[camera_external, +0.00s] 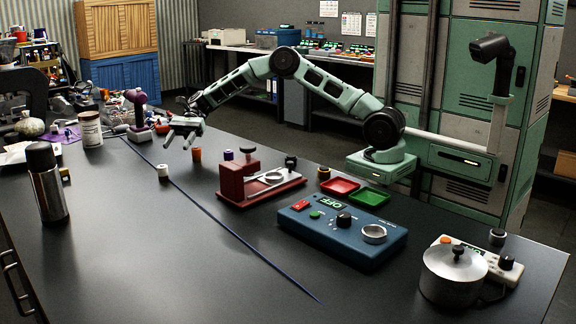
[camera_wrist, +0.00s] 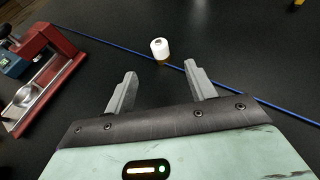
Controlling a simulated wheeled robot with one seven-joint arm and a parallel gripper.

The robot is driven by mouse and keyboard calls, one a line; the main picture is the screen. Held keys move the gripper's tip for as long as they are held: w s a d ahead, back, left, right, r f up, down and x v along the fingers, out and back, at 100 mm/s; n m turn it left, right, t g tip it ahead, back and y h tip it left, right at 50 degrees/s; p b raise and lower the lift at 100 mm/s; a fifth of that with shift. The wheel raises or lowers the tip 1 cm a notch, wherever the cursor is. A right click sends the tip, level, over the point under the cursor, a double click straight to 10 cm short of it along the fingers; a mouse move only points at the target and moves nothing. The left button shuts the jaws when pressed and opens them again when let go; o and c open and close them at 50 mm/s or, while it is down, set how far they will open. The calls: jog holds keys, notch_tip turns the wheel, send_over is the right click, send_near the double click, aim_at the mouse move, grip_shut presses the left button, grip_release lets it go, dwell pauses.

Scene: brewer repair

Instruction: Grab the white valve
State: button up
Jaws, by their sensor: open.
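The white valve (camera_external: 163,171) is a small white cylinder standing on the dark bench, close to the blue line. In the wrist view the white valve (camera_wrist: 159,47) stands upright beyond my fingertips, with a brownish lower part. My gripper (camera_external: 180,136) is above the bench at the end of my outstretched arm. In the wrist view my gripper (camera_wrist: 163,74) is open, with its two fingers apart and nothing between them. The valve lies ahead of the gap between the fingers, apart from both.
A red fixture (camera_external: 235,185) stands right of the valve; it also shows in the wrist view (camera_wrist: 50,45). Orange (camera_external: 196,155) and purple (camera_external: 228,155) small cylinders stand nearby. A metal flask (camera_external: 48,185) stands at left. A blue control box (camera_external: 340,235) is at front right. Bench around the valve is clear.

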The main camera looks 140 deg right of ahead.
aim_at(160, 174)
jog(key=p+x, duration=0.2)
jog(key=x, duration=1.2)
jog(key=shift+f, duration=0.2)
jog(key=shift+s, duration=0.1)
jog(key=c, duration=1.1)
